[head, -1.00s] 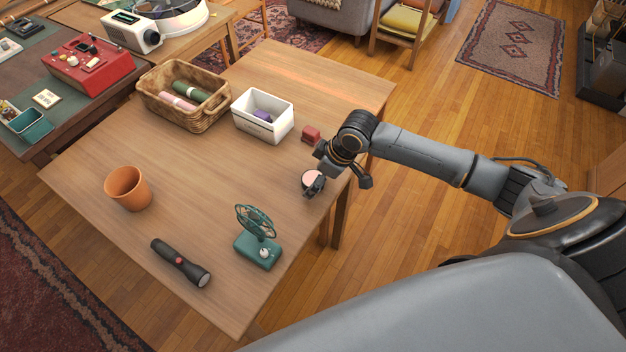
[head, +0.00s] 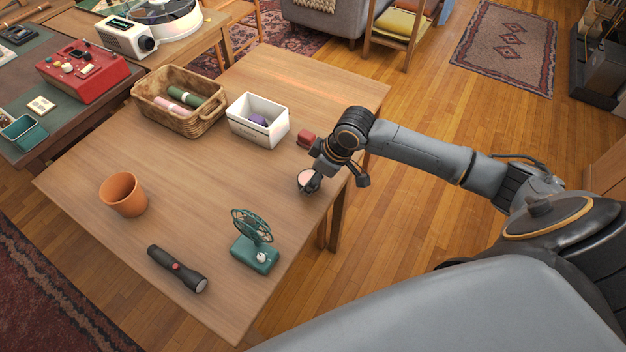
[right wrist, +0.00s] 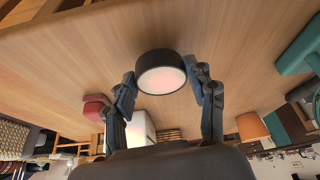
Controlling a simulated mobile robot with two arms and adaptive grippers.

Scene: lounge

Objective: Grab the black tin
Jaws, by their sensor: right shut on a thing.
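The black tin (head: 304,178) is a short round black can with a pale pink top, near the right edge of the wooden table. It also shows in the right wrist view (right wrist: 160,74), between the two fingers. My right gripper (head: 312,184) is shut on the tin from its sides; in the right wrist view the fingertips (right wrist: 162,84) touch its wall on both sides. I cannot tell whether the tin is on the table or slightly above it. My left gripper is not in view.
A small red object (head: 306,139) lies just behind my gripper. A white box (head: 258,131) and a wicker basket (head: 190,121) stand farther back. The table's middle is clear.

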